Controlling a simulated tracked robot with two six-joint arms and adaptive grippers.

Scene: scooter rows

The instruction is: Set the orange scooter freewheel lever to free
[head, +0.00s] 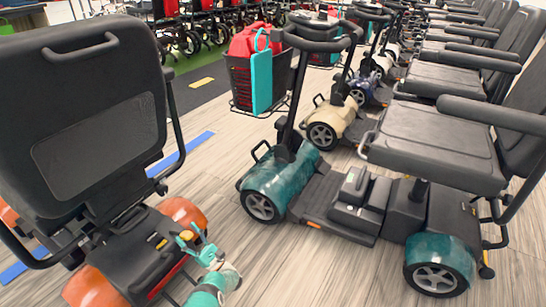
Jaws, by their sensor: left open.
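The orange scooter (185,212) stands at the left, seen from behind, with its black seat back towards me and orange rear fenders. My left gripper (193,240), teal and white, is open at the right side of its rear deck, beside the right orange fender. A small yellow part (186,235), possibly the freewheel lever, shows at the fingertips; I cannot tell whether they touch it or which way it is set. My right gripper is not in view.
A teal scooter (275,180) with a front basket (258,80) stands to the right, heading a row of several scooters. Bare wood-look floor (285,265) lies between the two. A blue floor line (185,158) runs past the orange scooter.

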